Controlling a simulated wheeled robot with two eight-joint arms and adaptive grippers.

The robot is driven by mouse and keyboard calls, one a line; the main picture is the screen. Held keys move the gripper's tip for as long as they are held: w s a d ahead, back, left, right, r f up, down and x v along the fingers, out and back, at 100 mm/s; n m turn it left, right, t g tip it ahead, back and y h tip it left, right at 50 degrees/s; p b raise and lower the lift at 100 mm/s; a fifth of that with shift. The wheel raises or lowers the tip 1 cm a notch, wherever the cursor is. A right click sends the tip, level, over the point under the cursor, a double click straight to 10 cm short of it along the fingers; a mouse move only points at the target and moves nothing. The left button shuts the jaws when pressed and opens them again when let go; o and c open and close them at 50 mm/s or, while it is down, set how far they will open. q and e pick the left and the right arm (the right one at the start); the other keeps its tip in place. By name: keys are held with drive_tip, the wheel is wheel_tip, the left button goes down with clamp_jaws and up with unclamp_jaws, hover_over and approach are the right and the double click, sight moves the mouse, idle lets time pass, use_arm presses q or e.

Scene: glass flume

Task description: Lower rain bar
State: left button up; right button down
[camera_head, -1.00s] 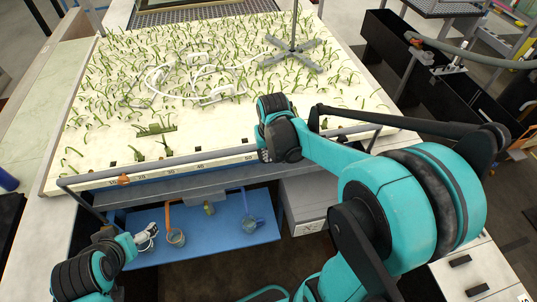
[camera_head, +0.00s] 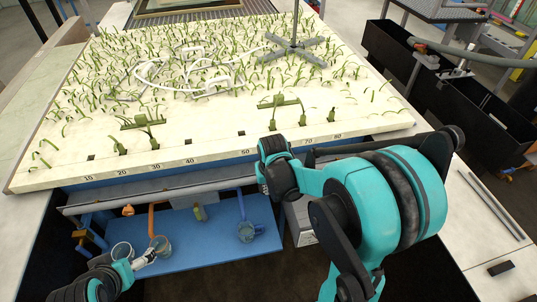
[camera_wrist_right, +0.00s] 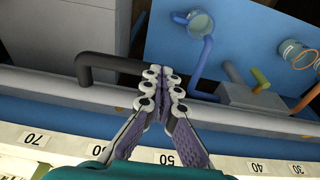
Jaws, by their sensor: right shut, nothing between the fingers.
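The rain bar (camera_head: 150,197) is a long grey tube along the front of the planted flume bed (camera_head: 215,135), just below the scale. In the right wrist view the grey bar (camera_wrist_right: 50,86) runs across the picture, with a dark bent handle (camera_wrist_right: 108,63) on it. My right gripper (camera_wrist_right: 164,78) is shut and empty, its tips overlapping the handle in that view; I cannot tell if they touch it. In the head view my right gripper (camera_head: 264,186) is mostly hidden by its wrist. My left gripper (camera_head: 147,256) is low at the left, beside a clear cup (camera_head: 161,246).
A blue shelf (camera_head: 205,248) below the bar holds clear cups and coloured pipes. An orange knob (camera_head: 128,210) sits by the bar's left part. A grey cross-shaped stand (camera_head: 296,52) stands on the bed. Dark tanks (camera_head: 400,60) are at the right.

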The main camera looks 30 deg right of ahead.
use_arm(q)
wheel_tip(320, 180, down, 5)
drive_tip(key=b, duration=0.4)
drive_tip(key=shift+s+f, duration=0.1)
use_arm(e)
wheel_tip(320, 180, down, 7)
drive_tip(key=shift+s+r, duration=0.15)
use_arm(q)
wheel_tip(320, 180, up, 7)
drive_tip(key=s+p, duration=0.1)
drive_tip(key=p, duration=0.6)
use_arm(e)
wheel_tip(320, 180, up, 14)
drive_tip(key=s, duration=0.2)
drive_tip(key=shift+s+a, duration=0.15)
drive_tip(key=shift+a, duration=0.15)
use_arm(q)
drive_tip(key=shift+a+f, duration=0.1)
drive_tip(key=shift+f, duration=0.05)
